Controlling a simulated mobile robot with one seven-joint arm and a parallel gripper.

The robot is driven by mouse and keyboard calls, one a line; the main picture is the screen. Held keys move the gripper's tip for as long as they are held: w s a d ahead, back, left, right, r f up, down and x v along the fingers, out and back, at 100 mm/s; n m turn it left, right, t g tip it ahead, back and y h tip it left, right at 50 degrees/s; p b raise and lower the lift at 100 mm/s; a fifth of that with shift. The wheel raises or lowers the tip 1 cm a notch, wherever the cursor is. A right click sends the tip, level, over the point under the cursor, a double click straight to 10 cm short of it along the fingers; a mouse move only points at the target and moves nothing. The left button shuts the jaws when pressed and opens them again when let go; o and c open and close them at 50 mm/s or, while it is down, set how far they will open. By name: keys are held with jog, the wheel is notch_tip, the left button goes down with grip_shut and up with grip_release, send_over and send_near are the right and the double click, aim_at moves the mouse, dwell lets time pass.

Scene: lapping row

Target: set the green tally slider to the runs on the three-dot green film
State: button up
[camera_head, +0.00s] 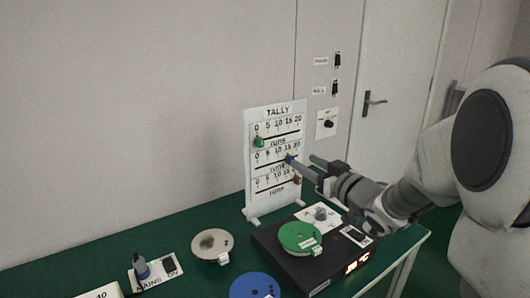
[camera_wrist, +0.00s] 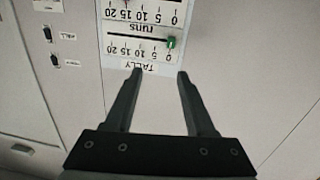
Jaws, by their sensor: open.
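The white tally board (camera_head: 248,185) stands upright on the table with three scales marked 0 to 20. The green slider (camera_head: 258,142) is on the top scale, at the 0 end. In the wrist view, upside down, the green slider (camera_wrist: 171,42) also sits by the 0. My gripper (camera_head: 303,161) is open in front of the board's right side. In the wrist view my gripper (camera_wrist: 160,73) has nothing between its fingers, and the green slider lies beyond the gap. A green disc (camera_head: 300,236) with a white tag lies on a black box; dots on it are too small to tell.
A blue slider (camera_head: 289,159) is on the middle scale and an orange-brown one (camera_head: 297,180) near 20 on the bottom scale. A grey disc (camera_head: 212,245), a blue disc (camera_head: 255,286) and the black box (camera_head: 288,264) occupy the table. Wall switches (camera_head: 336,88) are right of the board.

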jog(key=a+f+y, duration=0.1)
jog(key=f+y, duration=0.1)
jog(key=b, duration=0.2)
send_near(262, 144)
jog(key=shift+n, duration=0.4)
jog(key=x, duration=0.9)
jog(key=shift+r, duration=0.1)
grip_shut()
dwell(0.6)
